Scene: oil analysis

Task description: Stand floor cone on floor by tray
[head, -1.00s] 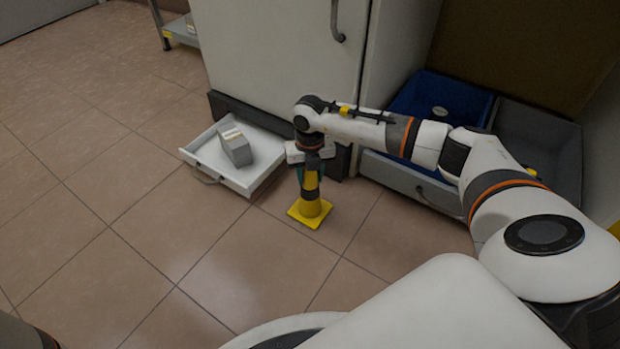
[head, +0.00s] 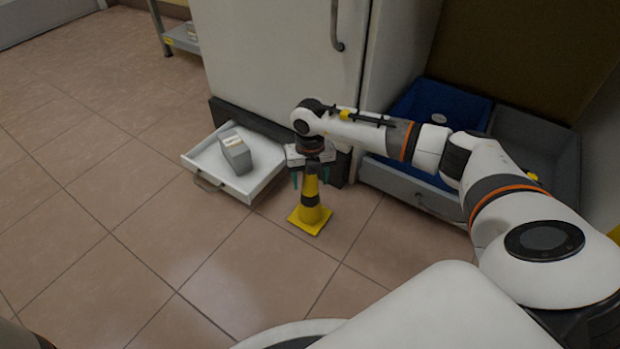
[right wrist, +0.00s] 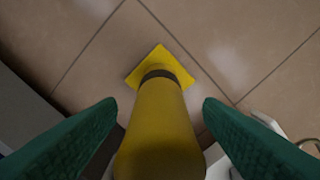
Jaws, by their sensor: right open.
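The yellow floor cone (head: 310,217) with a dark band stands upright on the tiled floor, just right of the white tray (head: 262,186). In the right wrist view the cone (right wrist: 160,125) rises between the two green fingers, with floor tiles around its square base. My right gripper (head: 311,182) is open above and around the cone's upper part, one finger on each side. In the right wrist view gaps show between the cone and the fingertips of the gripper (right wrist: 160,108). My left gripper is not in view.
A grey box (head: 236,153) sits in the white tray, which juts out from under a white cabinet (head: 275,60). Blue (head: 470,100) and grey (head: 558,150) bins stand at the right. The floor at left and front is clear.

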